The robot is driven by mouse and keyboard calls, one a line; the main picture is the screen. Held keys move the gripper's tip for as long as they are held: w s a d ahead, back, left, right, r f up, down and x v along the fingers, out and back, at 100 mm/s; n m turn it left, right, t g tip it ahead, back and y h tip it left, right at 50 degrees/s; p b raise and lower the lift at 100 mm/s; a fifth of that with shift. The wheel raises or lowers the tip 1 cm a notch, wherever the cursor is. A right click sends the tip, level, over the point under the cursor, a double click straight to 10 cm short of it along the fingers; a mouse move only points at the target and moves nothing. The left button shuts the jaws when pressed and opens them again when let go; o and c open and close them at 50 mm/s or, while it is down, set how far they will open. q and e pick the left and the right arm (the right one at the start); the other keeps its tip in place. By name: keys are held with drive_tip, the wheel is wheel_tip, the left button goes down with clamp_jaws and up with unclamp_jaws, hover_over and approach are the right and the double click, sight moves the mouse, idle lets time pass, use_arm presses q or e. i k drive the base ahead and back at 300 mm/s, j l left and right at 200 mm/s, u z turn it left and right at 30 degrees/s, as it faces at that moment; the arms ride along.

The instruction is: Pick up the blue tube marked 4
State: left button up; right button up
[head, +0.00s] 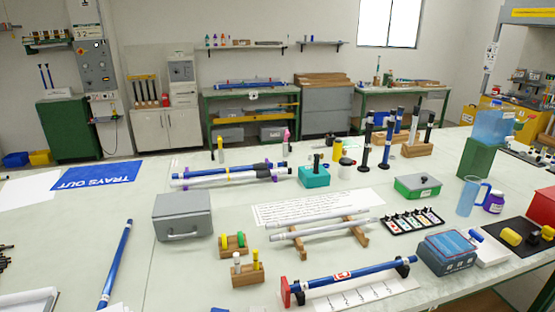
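Several blue tubes are in the head view, and I cannot read a 4 on any. One blue tube (325,281) lies across a stand at the front, with a red end support, a black holder and a red-and-white label. Another blue tube (117,262) lies on the table at the left, with pale bands. A third blue tube (215,174) lies on a rack at the back beside a white tube with black parts. An upright blue tube (388,143) with black sections stands at the back right. Neither of my grippers is in view.
A grey box (183,217) stands between the left and rear tubes. Grey rods (320,228) rest on wooden cradles behind the front tube. A blue-lidded box (446,252) stands to its right. Small wooden blocks with pegs (248,272) stand to its left.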

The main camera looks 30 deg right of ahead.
sight(310, 284)
drive_tip(key=k+z, duration=0.15)
drive_tip(key=z, duration=1.4)
